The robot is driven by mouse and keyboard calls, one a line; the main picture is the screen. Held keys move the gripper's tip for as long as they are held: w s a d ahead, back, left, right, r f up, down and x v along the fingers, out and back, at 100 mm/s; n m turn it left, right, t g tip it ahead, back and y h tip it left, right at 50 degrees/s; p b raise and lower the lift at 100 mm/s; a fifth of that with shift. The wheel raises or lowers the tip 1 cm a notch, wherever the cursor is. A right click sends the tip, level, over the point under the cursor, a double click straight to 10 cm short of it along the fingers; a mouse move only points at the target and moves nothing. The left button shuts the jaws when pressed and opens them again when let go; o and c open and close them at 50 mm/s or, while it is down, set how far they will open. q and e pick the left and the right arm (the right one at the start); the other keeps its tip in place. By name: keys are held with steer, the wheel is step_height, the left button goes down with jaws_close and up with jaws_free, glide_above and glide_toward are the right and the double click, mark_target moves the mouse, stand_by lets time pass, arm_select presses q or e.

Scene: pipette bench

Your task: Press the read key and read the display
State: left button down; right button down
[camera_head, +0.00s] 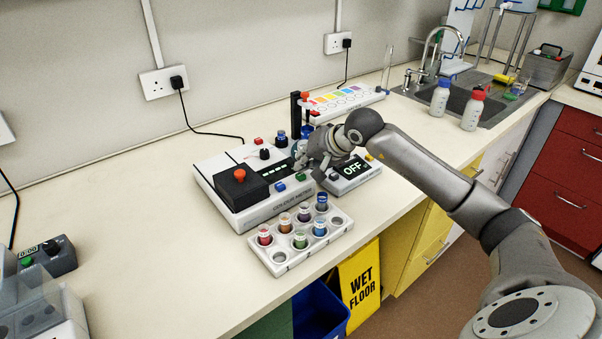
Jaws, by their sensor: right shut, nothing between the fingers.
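The white colour meter (210,172) stands on the bench at the middle, with a dark block and an orange-red knob on its left part. Its dark display (272,169) shows a few light dashes, partly hidden by my gripper. On its front edge are a blue key (280,187) and a green key (301,177); which is the read key I cannot tell. My right gripper (303,168) is shut and empty, fingers down, just above the green key; I cannot tell if it touches. My left gripper is not in view.
A colour chart strip (346,103) lies behind.

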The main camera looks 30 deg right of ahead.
mark_target(304, 173)
steer(key=shift+r, duration=0.5)
steer(key=shift+r, duration=0.1)
step_height(304, 173, up, 6)
steer(key=p, duration=0.3)
steer(key=shift+s+f, duration=0.1)
steer(key=shift+f, duration=0.1)
stand_by(0.7)
